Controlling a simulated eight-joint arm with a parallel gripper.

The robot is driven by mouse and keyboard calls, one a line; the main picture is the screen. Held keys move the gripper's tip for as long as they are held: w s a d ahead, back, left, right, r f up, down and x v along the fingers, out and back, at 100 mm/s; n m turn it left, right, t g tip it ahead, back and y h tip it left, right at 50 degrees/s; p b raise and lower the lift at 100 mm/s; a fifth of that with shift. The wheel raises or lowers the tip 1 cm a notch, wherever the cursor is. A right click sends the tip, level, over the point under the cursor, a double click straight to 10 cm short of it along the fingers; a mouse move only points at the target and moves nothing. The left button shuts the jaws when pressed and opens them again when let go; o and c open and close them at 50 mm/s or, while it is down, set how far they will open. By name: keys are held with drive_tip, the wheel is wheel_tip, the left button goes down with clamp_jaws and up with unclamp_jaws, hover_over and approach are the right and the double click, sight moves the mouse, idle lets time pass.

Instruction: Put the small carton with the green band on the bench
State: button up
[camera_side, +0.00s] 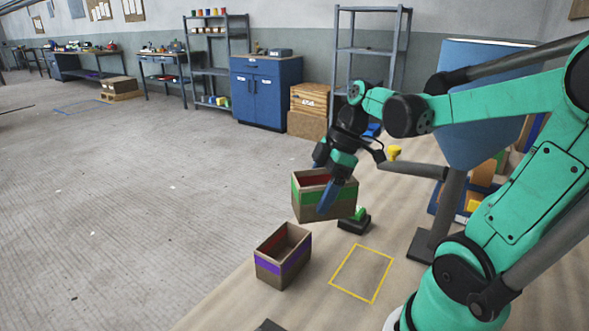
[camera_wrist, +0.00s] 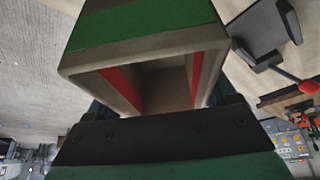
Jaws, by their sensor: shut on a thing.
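The small carton with the green band (camera_side: 306,199) is an open brown box with red showing inside. My gripper (camera_side: 328,186) is shut on it; one blue finger lies along its near side, and the other is mostly hidden. The carton seems to be held above the bench (camera_side: 232,316), slightly tilted, but the gap under it is hard to judge. In the wrist view the carton (camera_wrist: 150,30) fills the top middle, its open mouth towards the camera. A yellow outlined square (camera_side: 362,273) marks an empty patch of bench.
An open carton with a purple band (camera_side: 283,257) stands on the bench in front and left of the held carton. A small black and green device (camera_side: 355,222) sits close to its right.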

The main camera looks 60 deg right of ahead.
drive_tip(key=s+d+f+n+g+y, duration=0.1)
drive_tip(key=s+d+f+n+g, duration=0.15)
drive_tip(key=s+n, duration=0.65)
drive_tip(key=shift+g, duration=0.35)
drive_tip(key=shift+a+f, duration=0.15)
drive_tip(key=shift+f, duration=1.35)
drive_tip(key=shift+a+f, duration=0.15)
drive_tip(key=shift+f, duration=1.4)
drive_tip(key=shift+a+f, duration=0.15)
drive_tip(key=shift+f, duration=1.35)
drive_tip(key=o, duration=1.1)
drive_tip(key=shift+r, duration=0.15)
